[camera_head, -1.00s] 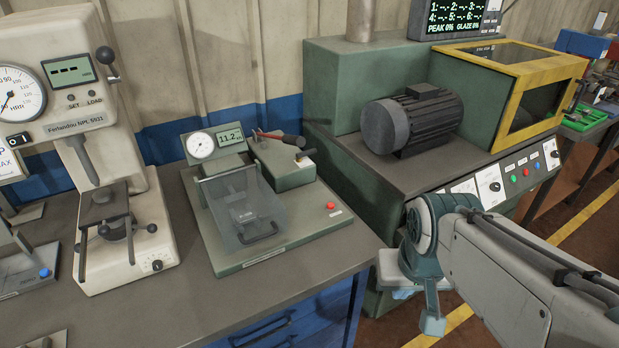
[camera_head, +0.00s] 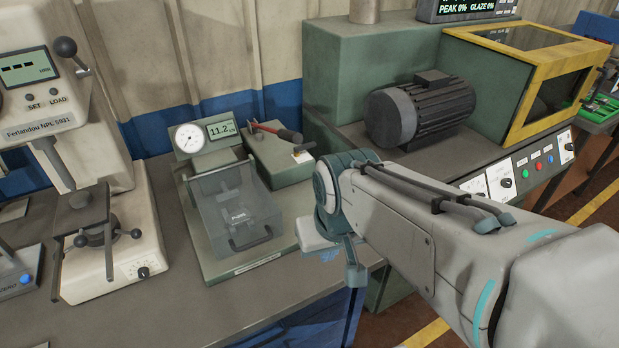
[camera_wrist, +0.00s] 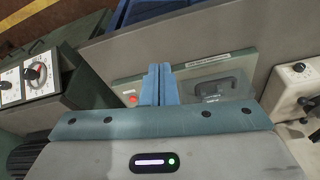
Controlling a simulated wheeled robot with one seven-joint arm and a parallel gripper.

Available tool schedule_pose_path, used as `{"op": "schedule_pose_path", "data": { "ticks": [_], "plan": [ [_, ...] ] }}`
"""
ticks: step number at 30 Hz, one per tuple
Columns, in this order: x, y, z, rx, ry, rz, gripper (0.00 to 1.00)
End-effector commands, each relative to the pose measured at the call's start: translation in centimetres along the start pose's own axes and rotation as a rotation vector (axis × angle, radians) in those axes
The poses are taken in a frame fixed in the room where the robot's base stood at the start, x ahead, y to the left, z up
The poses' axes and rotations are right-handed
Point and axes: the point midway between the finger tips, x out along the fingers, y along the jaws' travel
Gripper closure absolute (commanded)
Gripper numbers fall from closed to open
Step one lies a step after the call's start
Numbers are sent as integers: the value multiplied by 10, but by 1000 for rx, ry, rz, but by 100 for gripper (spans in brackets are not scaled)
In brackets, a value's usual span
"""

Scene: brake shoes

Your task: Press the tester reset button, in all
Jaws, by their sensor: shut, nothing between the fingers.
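The tester has a green base (camera_head: 222,265), a dial and a display reading 11.2 (camera_head: 221,129), and a clear guard (camera_head: 238,210) over its front. In the wrist view its base (camera_wrist: 215,72) lies beyond the fingers. The red reset button (camera_wrist: 131,99) shows there just left of the fingers, apart from them in the picture. In the head view the button is hidden behind my arm. My gripper (camera_wrist: 159,75) has its two blue fingers together, empty, over the tester base.
A beige press (camera_head: 110,250) stands to the left on the grey bench (camera_head: 165,310). A motor (camera_head: 418,110) and a yellow-framed cabinet (camera_head: 520,65) stand on the green machine at right, with knobs and buttons on its front.

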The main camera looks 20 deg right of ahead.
Motion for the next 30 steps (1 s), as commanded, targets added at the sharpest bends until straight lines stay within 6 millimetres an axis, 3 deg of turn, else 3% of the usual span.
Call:
{"op": "schedule_pose_path", "data": {
  "ticks": [4,7,14,17,21,25,30],
  "plan": [
    [1,-6,-10,73,-12,-47,100],
    [5,-16,-29,206,-31,-127,100],
    [24,-20,-106,716,-53,-369,100],
    [36,-7,-143,966,-49,-460,100],
    [58,28,-189,1320,-32,-563,100],
    [80,66,-217,1605,-11,-625,100],
    [100,102,-232,1841,11,-667,100]
  ]
}}
